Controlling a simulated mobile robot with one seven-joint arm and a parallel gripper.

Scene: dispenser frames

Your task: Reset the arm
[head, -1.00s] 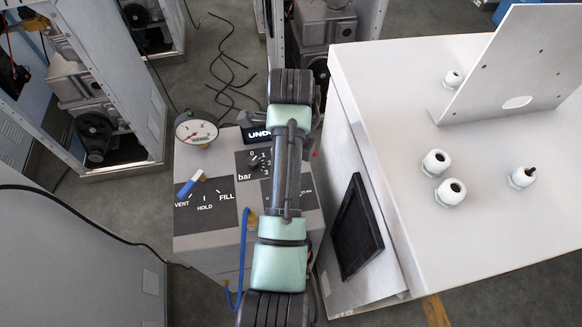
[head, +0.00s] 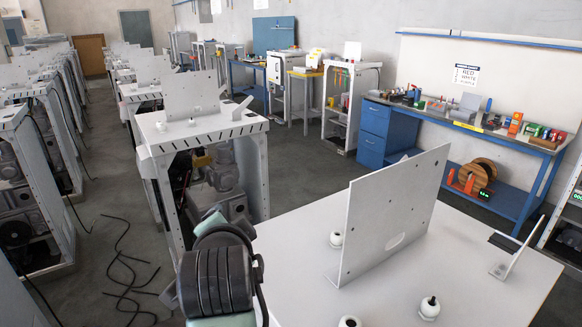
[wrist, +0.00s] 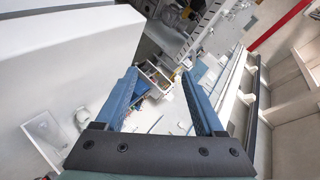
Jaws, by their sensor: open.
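My gripper (wrist: 163,103) shows in the wrist view with its two blue fingers spread apart. Nothing is between the fingers. In the head view only part of my arm shows at the bottom, near the left edge of a white-topped cabinet (head: 470,285); my gripper is out of that view. A large white surface (wrist: 70,60) fills the left of the wrist view, beside the left finger.
An upright metal plate (head: 395,215) and several white cable glands (head: 429,308) stand on the cabinet top. A blue workbench (head: 450,128) with tools lines the right wall. Dispenser frames (head: 200,125) stand ahead and left. Black cables (head: 122,268) lie across the open aisle floor.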

